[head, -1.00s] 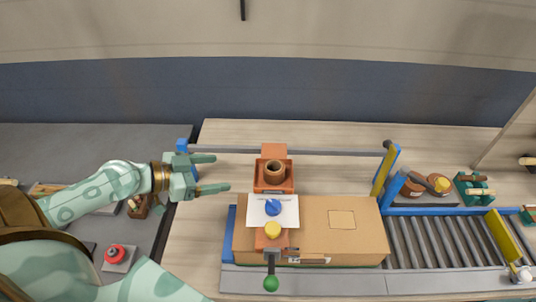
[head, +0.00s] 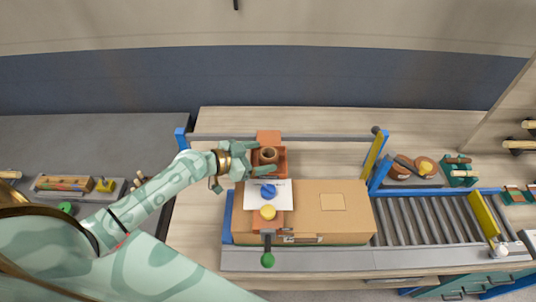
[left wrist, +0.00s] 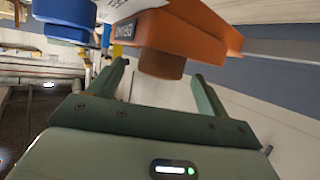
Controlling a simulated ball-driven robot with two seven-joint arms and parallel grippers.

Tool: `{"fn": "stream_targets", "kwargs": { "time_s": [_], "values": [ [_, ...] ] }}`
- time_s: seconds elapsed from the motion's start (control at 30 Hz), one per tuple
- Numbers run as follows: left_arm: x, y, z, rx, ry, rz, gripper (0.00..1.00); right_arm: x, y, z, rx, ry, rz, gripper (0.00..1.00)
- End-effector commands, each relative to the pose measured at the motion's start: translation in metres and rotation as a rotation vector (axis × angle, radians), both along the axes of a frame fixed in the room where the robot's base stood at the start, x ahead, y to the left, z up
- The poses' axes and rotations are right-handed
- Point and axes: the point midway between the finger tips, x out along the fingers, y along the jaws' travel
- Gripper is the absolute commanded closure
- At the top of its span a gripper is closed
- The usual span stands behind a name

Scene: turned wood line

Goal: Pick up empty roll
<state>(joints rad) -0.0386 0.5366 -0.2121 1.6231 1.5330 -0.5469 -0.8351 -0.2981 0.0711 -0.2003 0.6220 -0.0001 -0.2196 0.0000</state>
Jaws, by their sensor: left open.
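In the left wrist view, the brown roll (left wrist: 162,64) sticks out of the orange holder (left wrist: 190,32) and shows between the two spread green fingers (left wrist: 160,88). The fingers are not closed on it. Whether either finger touches it cannot be told. My right gripper is not in view.
A grey rail (head: 320,137) runs behind the tray. A roller conveyor (head: 425,220) lies to the right.

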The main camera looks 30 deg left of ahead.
Motion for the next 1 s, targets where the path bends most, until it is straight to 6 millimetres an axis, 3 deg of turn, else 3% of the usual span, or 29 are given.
{"fn": "stream_targets", "kwargs": {
  "time_s": [0.1,0.37,0.53,0.87,1.0],
  "values": [
    [0.012,-0.007,-0.005,-0.001,-0.001,0.002,0.23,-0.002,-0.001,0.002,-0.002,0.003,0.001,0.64],
    [0.014,-0.008,-0.007,0.001,-0.001,0.001,0.23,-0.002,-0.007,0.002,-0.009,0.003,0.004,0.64],
    [0.014,-0.008,-0.007,0.001,-0.001,0.001,0.70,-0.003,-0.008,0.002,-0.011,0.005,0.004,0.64],
    [0.014,-0.008,-0.005,0.001,-0.001,0.001,0.70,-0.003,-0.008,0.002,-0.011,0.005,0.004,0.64],
    [0.014,-0.008,0.005,0.005,-0.003,-0.001,0.70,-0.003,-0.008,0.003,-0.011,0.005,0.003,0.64]
  ]
}}
